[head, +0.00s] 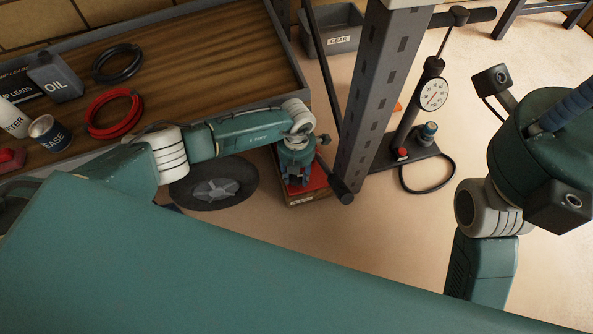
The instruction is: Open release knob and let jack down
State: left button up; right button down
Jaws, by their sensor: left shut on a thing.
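The jack (318,180) stands low on the floor beside the cart, with its red base on a wooden block. A dark bar with a round end slopes down on its right side. My left arm reaches in over the cart, and my left gripper (297,172) points down at the jack, directly over its red base. It is shut on a small part there, which I take to be the release knob; my wrist hides the knob and most of the fingers. My right arm shows at the right edge, but its gripper is not in view.
A grey slotted post (372,90) rises just right of the jack. A floor pump with a gauge (433,94) and hose stands beyond it. A wood-topped cart (190,55) holds coiled cables and cans at left. A grey GEAR bin (343,42) is behind.

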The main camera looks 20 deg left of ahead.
pick_arm(q)
jog(key=shift+n, duration=0.4)
jog(key=o, duration=1.2)
jog(key=shift+c, duration=0.2)
notch_tip(320, 180, up, 12)
